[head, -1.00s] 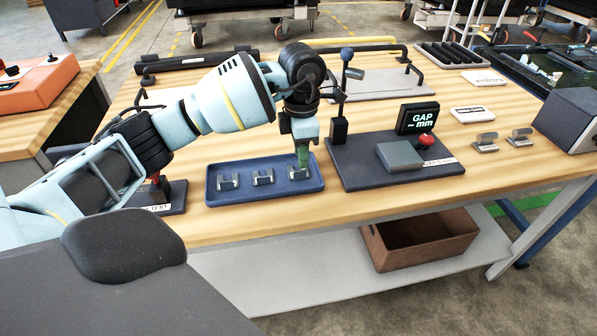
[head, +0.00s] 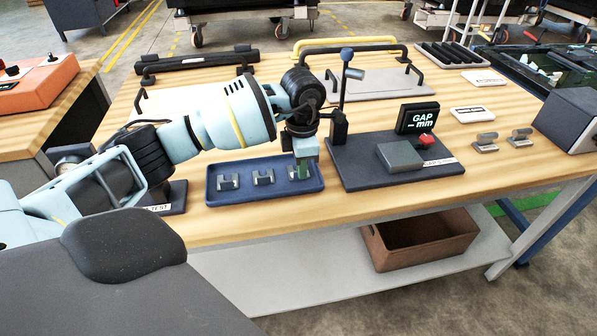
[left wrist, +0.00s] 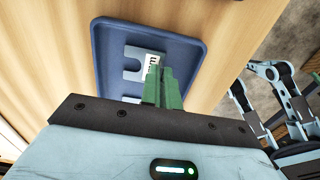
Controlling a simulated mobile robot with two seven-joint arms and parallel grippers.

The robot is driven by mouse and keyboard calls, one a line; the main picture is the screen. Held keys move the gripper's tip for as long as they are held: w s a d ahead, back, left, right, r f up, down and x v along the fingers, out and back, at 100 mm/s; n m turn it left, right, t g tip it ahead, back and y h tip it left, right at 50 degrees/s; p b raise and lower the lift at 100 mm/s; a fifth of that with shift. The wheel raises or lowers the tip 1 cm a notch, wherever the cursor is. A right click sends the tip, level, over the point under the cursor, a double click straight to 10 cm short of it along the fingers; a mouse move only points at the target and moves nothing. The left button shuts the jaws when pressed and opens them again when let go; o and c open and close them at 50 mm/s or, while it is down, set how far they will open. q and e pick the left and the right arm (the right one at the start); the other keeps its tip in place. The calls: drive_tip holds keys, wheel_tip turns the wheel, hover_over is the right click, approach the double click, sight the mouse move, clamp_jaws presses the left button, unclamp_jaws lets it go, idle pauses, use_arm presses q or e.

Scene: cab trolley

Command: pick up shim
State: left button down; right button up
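A blue tray (head: 214,200) on the wooden bench holds three grey, notched shims in a row: a left shim (head: 228,182), a middle shim (head: 263,177) and a right shim (head: 293,172). My left gripper (head: 301,174) points down at the right shim, its green fingers at shim level and partly hiding it. In the left wrist view the left gripper's two fingers (left wrist: 161,72) are close together beside a white-labelled shim (left wrist: 134,65) in the tray (left wrist: 104,40). Whether they grip it cannot be made out. My right gripper does not show.
A dark gauge base (head: 352,178) with a grey block, red button and GAP display (head: 418,118) stands right of the tray. A thin post (head: 343,85) rises close behind my left gripper. Two small metal pieces (head: 485,143) lie farther right. Clear wood lies in front.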

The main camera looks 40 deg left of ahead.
use_arm(q)
drive_tip(key=shift+r, duration=0.1)
drive_tip(key=shift+r, duration=0.45)
wheel_tip(320, 180, up, 2)
drive_tip(key=shift+r, duration=0.2)
drive_tip(key=s+d, duration=0.3)
drive_tip(key=s, duration=0.4)
drive_tip(key=s+d+r, duration=0.1)
drive_tip(key=s+d, duration=0.3)
drive_tip(key=s, duration=0.3)
drive_tip(key=shift+d+r, duration=0.25)
drive_tip(key=shift+d, duration=0.05)
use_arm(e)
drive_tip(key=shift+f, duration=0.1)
